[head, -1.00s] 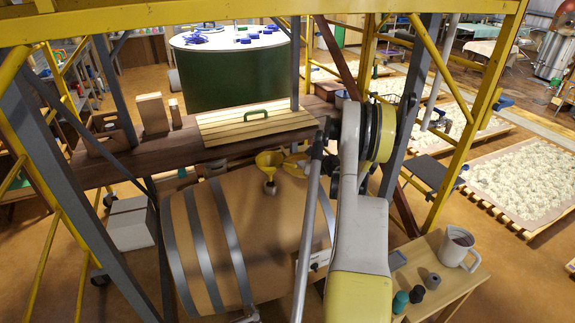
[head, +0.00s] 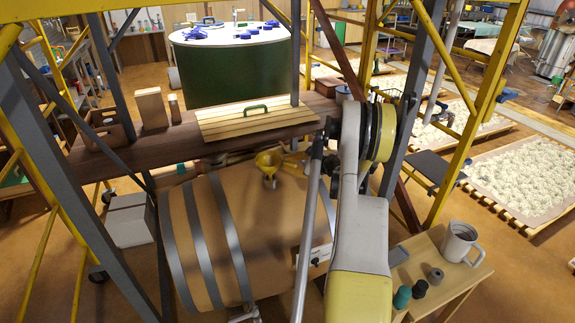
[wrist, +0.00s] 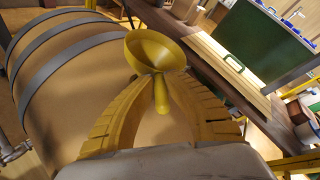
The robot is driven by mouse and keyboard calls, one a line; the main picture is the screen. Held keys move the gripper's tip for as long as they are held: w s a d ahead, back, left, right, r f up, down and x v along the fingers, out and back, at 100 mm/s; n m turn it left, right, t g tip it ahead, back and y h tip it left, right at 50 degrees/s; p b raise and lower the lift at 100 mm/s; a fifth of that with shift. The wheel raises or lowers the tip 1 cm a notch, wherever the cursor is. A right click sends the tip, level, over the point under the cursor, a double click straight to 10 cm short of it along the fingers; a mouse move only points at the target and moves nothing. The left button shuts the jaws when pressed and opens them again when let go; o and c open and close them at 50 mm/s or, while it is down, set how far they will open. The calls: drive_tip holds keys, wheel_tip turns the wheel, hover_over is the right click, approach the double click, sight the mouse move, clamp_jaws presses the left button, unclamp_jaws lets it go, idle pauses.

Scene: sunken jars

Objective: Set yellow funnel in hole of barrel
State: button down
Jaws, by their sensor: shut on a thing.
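The yellow funnel (head: 268,160) is roughly upright at the top of the barrel, cup upward and spout downward. In the wrist view, the funnel (wrist: 154,52) is between my gripper's curved yellow fingertips (wrist: 157,76), which are shut on it just below the cup. In the head view, my gripper (head: 285,163) reaches in from the right. The wooden barrel (head: 265,225) lies on its side with grey metal hoops; its curved side fills the left of the wrist view (wrist: 60,85). The hole is not clearly visible. I cannot tell whether the spout tip is inside it.
A wooden beam (head: 180,145) runs behind the barrel, carrying a slatted board with a green handle (head: 255,113) and wooden blocks. Grey and yellow posts stand on both sides. A small table (head: 455,278) with a mug (head: 459,242) is at the right.

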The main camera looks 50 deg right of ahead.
wheel_tip(320, 180, down, 3)
drive_tip(key=b, duration=0.2)
drive_tip(key=shift+b, duration=0.4)
drive_tip(key=c, duration=1.4)
unclamp_jaws()
drive_tip(key=v, duration=1.2)
drive_tip(key=shift+r, duration=0.1)
